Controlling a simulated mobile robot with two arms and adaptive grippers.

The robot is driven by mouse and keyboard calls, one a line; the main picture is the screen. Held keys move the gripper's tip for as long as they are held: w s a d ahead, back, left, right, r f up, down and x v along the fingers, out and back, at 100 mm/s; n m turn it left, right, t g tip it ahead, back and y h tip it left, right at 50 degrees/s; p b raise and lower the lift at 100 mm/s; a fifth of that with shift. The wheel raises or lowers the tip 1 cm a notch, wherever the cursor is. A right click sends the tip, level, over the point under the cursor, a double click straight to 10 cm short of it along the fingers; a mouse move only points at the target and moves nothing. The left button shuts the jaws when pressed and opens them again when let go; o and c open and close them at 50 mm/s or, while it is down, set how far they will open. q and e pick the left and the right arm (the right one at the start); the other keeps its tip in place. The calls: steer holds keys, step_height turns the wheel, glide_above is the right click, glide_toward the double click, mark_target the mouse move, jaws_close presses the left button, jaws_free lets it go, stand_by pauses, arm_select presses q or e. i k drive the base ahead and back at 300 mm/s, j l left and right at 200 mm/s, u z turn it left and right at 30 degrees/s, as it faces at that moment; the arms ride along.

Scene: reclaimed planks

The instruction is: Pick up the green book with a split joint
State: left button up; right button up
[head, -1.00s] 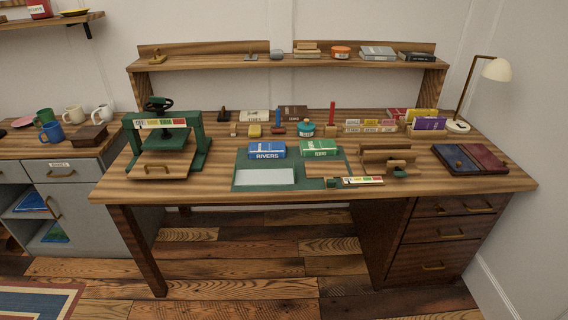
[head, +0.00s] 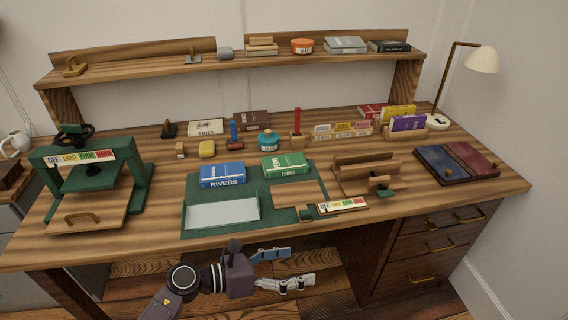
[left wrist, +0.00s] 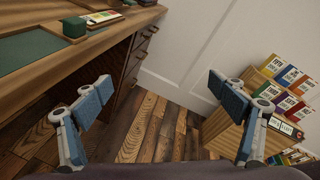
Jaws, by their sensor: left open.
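The green book (head: 285,165) lies on the green mat (head: 192,222) on the desk, with pale lettering on its front edge. The split joint is too small to make out. The blue book marked RIVERS (head: 222,175) lies to its left. My left gripper (head: 287,269) is open and empty in front of the desk's front edge, below and apart from the green book. In the left wrist view its two blue-padded fingers (left wrist: 163,95) are spread over the floor, with nothing between them. My right gripper is not in view.
A green press (head: 90,175) stands at the left of the desk. A wooden cradle (head: 365,172), a colour-labelled strip (head: 342,205) and a lamp (head: 482,60) are at the right. A crate of books (left wrist: 285,100) stands beyond the desk in the left wrist view.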

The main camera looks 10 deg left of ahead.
mark_target(292, 163)
steer(key=i+j, duration=0.25)
steer(key=i, duration=0.2)
steer(key=i+j, duration=0.55)
steer(key=i, duration=0.3)
